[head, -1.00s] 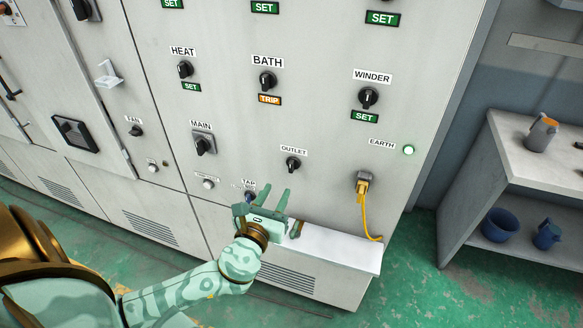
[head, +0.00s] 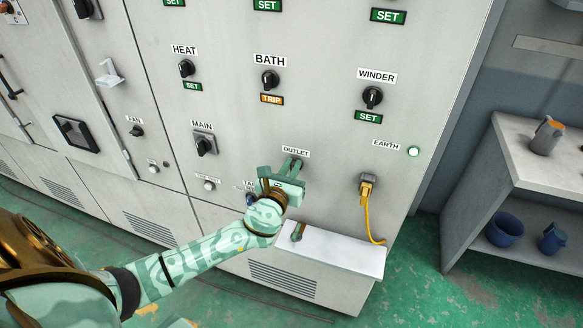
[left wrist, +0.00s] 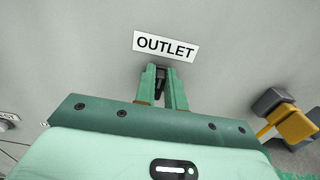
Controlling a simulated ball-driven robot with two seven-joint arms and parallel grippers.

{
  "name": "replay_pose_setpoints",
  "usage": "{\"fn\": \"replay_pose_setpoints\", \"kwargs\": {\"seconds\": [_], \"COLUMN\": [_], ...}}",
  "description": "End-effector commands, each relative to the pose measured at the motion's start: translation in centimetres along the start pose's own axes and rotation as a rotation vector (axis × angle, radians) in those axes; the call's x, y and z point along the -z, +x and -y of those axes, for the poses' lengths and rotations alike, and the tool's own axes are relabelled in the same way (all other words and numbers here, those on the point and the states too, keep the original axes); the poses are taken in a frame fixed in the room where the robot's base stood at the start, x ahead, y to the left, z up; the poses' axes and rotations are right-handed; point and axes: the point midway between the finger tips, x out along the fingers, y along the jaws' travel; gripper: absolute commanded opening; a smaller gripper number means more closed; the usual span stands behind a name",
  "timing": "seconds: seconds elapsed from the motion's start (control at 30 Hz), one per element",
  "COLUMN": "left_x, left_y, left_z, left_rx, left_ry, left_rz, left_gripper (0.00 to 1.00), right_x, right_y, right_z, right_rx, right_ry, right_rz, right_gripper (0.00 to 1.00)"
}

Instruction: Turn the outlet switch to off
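The outlet switch is a black rotary knob on the grey cabinet front, below the OUTLET label (head: 295,151). In the head view my left gripper (head: 291,166) reaches it from below and mostly hides it. In the left wrist view the dark outlet switch (left wrist: 160,79) shows between the two green fingers of my left gripper (left wrist: 161,86). The fingers stand close together, one on each side of the knob, and look shut on it. The knob's exact angle is hidden. My right gripper is not in view.
A yellow cable plug (head: 366,188) sits in a socket to the right. A white ledge (head: 335,252) with a small brown and green item (head: 298,232) lies below. The MAIN (head: 204,145), BATH (head: 270,80) and WINDER (head: 372,97) knobs are nearby. A lit EARTH lamp (head: 414,152) is at right.

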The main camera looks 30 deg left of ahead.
Motion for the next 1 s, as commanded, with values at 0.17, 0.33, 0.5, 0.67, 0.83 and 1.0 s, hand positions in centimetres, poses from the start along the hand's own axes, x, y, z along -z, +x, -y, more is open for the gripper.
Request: {"fn": "replay_pose_setpoints", "kwargs": {"seconds": [0.17,0.33,0.5,0.67,0.83,1.0], "left_x": [0.0,0.0,0.1,0.1,0.2,0.3], "left_y": [0.0,0.0,0.0,0.0,0.0,0.0], "left_z": [0.0,-0.1,-0.1,-0.3,-0.5,-0.7], "left_rx": [0.0,-0.001,0.0,-0.001,-0.001,-0.002], "left_ry": [-0.001,-0.021,-0.089,-0.201,-0.356,-0.518], "left_rz": [0.0,0.0,-0.001,-0.001,0.0,0.0], "left_gripper": [0.0,0.0,0.0,0.0,0.0,0.0], "right_x": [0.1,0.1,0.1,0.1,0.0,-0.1], "right_y": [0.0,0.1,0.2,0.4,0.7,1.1], "right_z": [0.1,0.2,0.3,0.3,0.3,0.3], "right_rx": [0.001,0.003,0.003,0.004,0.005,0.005], "right_ry": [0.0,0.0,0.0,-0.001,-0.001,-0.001], "right_rz": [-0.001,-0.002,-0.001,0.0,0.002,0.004], "right_gripper": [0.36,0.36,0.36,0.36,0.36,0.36]}}
